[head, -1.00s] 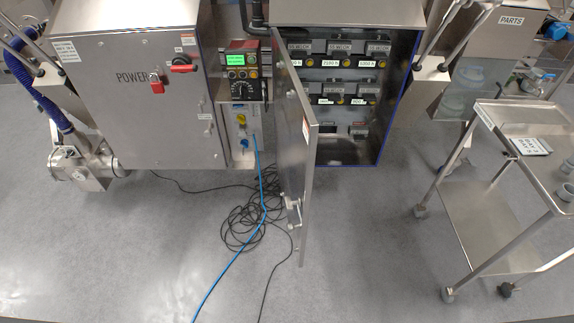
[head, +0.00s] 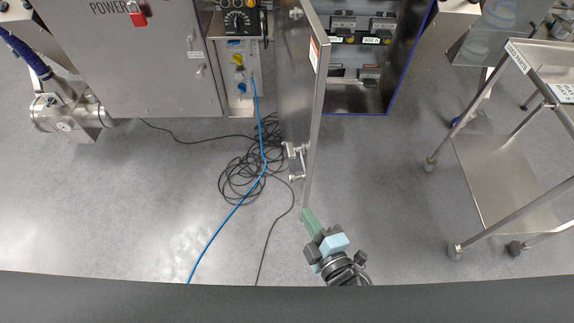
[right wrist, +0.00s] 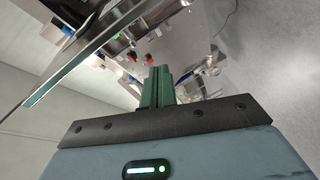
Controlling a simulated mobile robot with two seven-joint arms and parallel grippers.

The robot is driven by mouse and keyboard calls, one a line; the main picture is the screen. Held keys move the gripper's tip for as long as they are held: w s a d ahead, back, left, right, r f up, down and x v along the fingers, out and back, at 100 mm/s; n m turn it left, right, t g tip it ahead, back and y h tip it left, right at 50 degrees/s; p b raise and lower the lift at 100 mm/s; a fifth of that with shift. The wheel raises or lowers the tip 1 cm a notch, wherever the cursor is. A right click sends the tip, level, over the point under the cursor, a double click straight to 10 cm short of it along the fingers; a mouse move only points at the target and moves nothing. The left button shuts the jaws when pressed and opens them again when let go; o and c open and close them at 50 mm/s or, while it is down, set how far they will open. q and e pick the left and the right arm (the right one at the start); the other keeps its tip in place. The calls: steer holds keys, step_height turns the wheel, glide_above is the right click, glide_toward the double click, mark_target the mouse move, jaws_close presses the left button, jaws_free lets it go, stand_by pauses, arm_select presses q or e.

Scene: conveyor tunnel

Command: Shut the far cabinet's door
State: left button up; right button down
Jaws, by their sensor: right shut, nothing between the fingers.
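The far cabinet (head: 408,72) is at the top of the head view, with rows of labelled devices inside. Its metal door (head: 302,100) stands wide open toward me, hinged at the cabinet's left side, with a handle (head: 296,160) near its free end. My right gripper (head: 306,214), with green fingers, is shut and empty at the door's free end. In the right wrist view its fingers (right wrist: 158,85) show to the right of a long metal panel edge (right wrist: 75,62), apparently the door, with a gap in the picture. I cannot tell whether they touch. My left gripper is not in view.
A closed cabinet with a red padlock (head: 138,16) stands at the left. A blue cable (head: 235,207) and coiled black cables (head: 240,180) lie on the floor left of the door. A steel trolley (head: 500,180) stands at the right. Floor between door and trolley is clear.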

steer(key=w+a+r+n+y, duration=0.1)
steer(key=w+a+n, duration=0.1)
steer(key=w, duration=0.4)
steer(key=w+a+r+n+y, duration=0.1)
steer(key=w+a+n, duration=0.1)
steer(key=w, duration=0.5)
steer(key=shift+a+r+n+t, duration=0.3)
steer(key=shift+a+n, duration=0.1)
steer(key=shift+a, duration=0.2)
steer(key=shift+d, duration=0.1)
